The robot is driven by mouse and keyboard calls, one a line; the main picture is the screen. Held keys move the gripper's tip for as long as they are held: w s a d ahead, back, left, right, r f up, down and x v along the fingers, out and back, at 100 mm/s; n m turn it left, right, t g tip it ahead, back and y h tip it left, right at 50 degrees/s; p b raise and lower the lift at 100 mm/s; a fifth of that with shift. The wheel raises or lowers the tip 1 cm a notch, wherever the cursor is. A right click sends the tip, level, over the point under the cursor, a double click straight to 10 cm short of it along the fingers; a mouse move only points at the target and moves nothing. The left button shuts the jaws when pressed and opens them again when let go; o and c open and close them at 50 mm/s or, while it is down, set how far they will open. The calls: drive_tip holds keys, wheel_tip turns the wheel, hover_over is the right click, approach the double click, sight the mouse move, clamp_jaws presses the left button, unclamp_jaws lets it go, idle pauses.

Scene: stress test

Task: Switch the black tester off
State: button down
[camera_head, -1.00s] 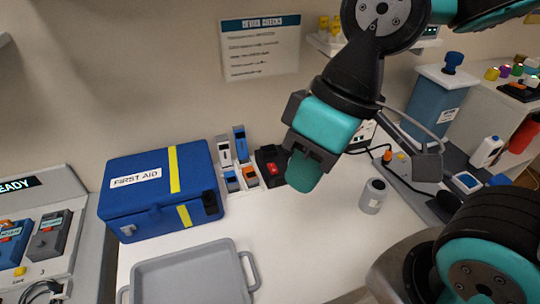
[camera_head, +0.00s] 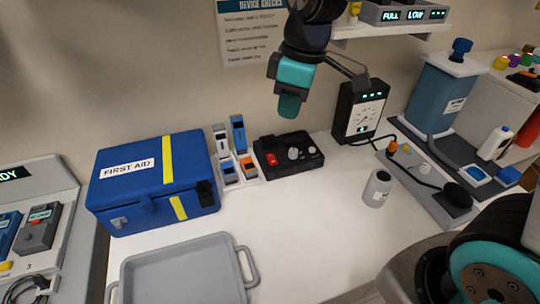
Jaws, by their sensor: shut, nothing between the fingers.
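A low black box (camera_head: 300,158) lies on the white bench against the wall, right of the first aid case. It has a red switch (camera_head: 271,159) at its left end and two pale knobs to the right. Whether the switch is on or off is too small to tell. A black upright meter (camera_head: 360,110) with a white dial and small green lights stands to its right. My gripper (camera_head: 289,110) has teal fingers pointing down. It is shut and empty, hanging above and apart from the black box.
A blue first aid case (camera_head: 130,200) and a rack of small blue and white devices (camera_head: 228,172) stand left of the box. A grey tray (camera_head: 185,272) is in front. A grey canister (camera_head: 377,188) and a cabled panel (camera_head: 440,190) are right. Mid-bench is clear.

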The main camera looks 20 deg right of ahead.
drive_tip(key=w+d+f+n+h+b, duration=0.1)
drive_tip(key=w+d+f+n, duration=0.15)
drive_tip(key=w+f, duration=0.45)
drive_tip(key=n, duration=0.4)
hover_over(270, 155)
drive_tip(key=f, duration=0.1)
drive_tip(key=shift+g+h, duration=0.3)
wheel_tip(270, 155, down, 13)
drive_tip(key=p, duration=0.3)
drive_tip(key=shift+f, duration=0.5)
